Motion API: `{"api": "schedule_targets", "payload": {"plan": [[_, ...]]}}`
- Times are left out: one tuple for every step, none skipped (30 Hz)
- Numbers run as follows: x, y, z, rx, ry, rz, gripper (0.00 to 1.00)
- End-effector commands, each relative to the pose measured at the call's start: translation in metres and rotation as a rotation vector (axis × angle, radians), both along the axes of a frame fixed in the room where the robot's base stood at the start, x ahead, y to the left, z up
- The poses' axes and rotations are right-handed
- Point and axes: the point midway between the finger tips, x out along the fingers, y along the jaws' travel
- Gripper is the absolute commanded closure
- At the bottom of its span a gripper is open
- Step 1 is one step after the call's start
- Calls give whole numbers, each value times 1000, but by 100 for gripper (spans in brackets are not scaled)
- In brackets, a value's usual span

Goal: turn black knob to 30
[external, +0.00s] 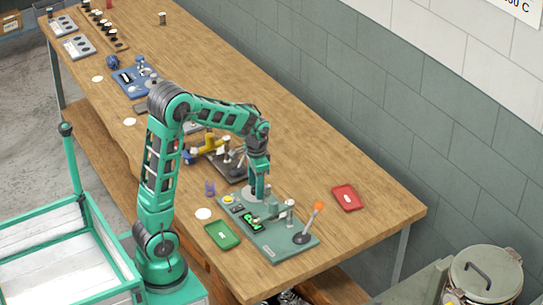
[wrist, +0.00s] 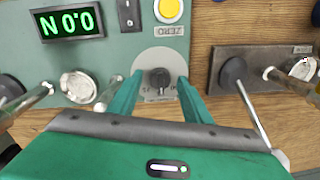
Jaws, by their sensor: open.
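The black knob (wrist: 159,79) sits on a pale round dial plate (wrist: 160,60) with small markings, too small to read. In the wrist view my gripper (wrist: 160,84) is open, with one teal fingertip on each side of the knob; I cannot tell whether either touches it. In the external view my gripper (external: 260,197) points down over the green-grey coiler panel (external: 285,250), and the knob is hidden or too small to make out. The green display (wrist: 67,22) appears upside down in the wrist view and shows 0.0 N.
A yellow button (wrist: 168,10) with a ZERO label is close to the dial. Metal posts and an orange-tipped lever (external: 318,206) stand on the panel. A green tray (external: 222,235) and a red tray (external: 346,198) lie nearby. A dark fixture (wrist: 265,75) is beside the panel.

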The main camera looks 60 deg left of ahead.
Motion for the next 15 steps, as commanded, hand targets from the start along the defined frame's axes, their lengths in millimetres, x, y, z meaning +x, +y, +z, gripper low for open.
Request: {"api": "schedule_targets", "payload": {"plan": [[0, 0, 2, 0, -2, 0, 56], [1, 0, 5, 1, -2, 0, 56], [1, 0, 9, 0, -4, 0, 56], [1, -1, 12, 0, -4, 0, 56], [1, -1, 16, 0, -5, -1, 56], [1, -1, 23, 0, -5, -1, 56], [1, -2, 28, 0, -4, -1, 56], [1, -2, 34, 0, -6, 0, 56], [1, -2, 42, 1, -6, 0, 56], [1, -2, 47, 1, -6, 0, 56], [1, -3, 53, 0, -4, 0, 56], [1, -4, 61, 0, -6, 0, 56], [1, -4, 66, 0, -5, 0, 56], [1, -4, 71, 0, -5, -1, 56], [1, -5, 78, 0, -4, 0, 56]]}}
